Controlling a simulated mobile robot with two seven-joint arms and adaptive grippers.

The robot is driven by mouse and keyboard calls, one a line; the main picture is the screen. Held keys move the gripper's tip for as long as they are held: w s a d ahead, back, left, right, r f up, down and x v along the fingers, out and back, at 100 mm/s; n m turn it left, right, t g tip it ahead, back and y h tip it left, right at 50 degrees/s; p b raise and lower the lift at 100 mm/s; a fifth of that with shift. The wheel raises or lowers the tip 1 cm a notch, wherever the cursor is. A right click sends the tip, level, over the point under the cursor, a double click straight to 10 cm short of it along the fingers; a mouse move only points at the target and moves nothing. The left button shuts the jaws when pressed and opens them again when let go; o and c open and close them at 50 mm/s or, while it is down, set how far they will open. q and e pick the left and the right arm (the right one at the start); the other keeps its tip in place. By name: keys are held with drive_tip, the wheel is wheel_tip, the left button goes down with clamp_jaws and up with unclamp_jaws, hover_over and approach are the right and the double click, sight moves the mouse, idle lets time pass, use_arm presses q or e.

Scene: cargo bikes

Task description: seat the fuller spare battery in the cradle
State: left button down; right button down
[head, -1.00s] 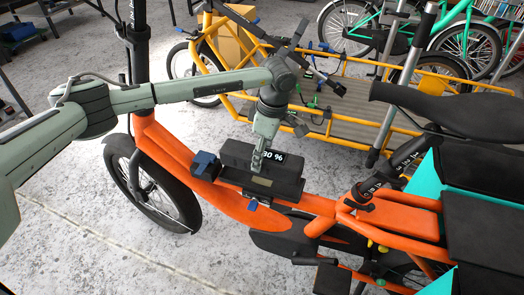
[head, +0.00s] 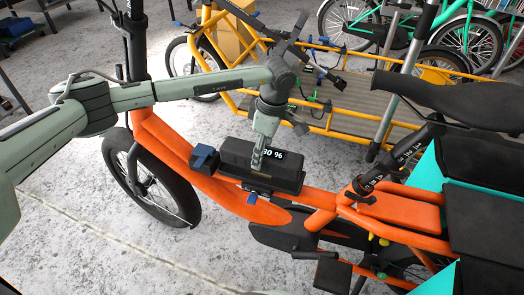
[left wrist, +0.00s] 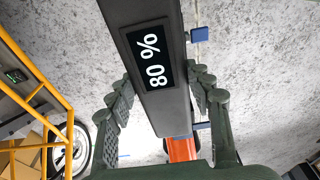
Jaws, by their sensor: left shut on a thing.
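The spare battery (head: 235,152) is a long black block whose display reads 80 % in the left wrist view (left wrist: 152,58). My left gripper (head: 257,161) is shut on its sides, with one finger on each side in the left wrist view (left wrist: 165,85). The battery lies lengthwise along the orange bike's down tube, low over the black cradle (head: 281,193), and hides most of it. I cannot tell whether it is fully down. A blue block (head: 205,157) stands at the cradle's front end, and a blue lever (head: 252,199) is on its near side. My right gripper is out of view.
The orange cargo bike (head: 240,205) carries black and teal bags (head: 455,185) at the right. A yellow cargo bike (head: 340,125) stands close behind it, with green bikes (head: 470,40) farther back. The floor at the lower left is clear.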

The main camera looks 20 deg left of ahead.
use_arm(q)
drive_tip(key=shift+w+f+b, duration=0.1)
drive_tip(key=shift+f+b, duration=1.35)
drive_tip(key=shift+f, duration=0.25)
drive_tip(key=c, duration=0.7)
unclamp_jaws()
drive_tip(key=shift+r, duration=0.1)
drive_tip(key=shift+o, duration=0.6)
drive_tip(key=shift+f, duration=0.25)
drive_tip(key=r, duration=0.4)
drive_tip(key=d+r, duration=0.1)
drive_tip(key=r, duration=0.3)
drive_tip(key=d+r, duration=0.1)
drive_tip(key=r, duration=0.3)
drive_tip(key=shift+r, duration=0.1)
drive_tip(key=shift+a, duration=0.1)
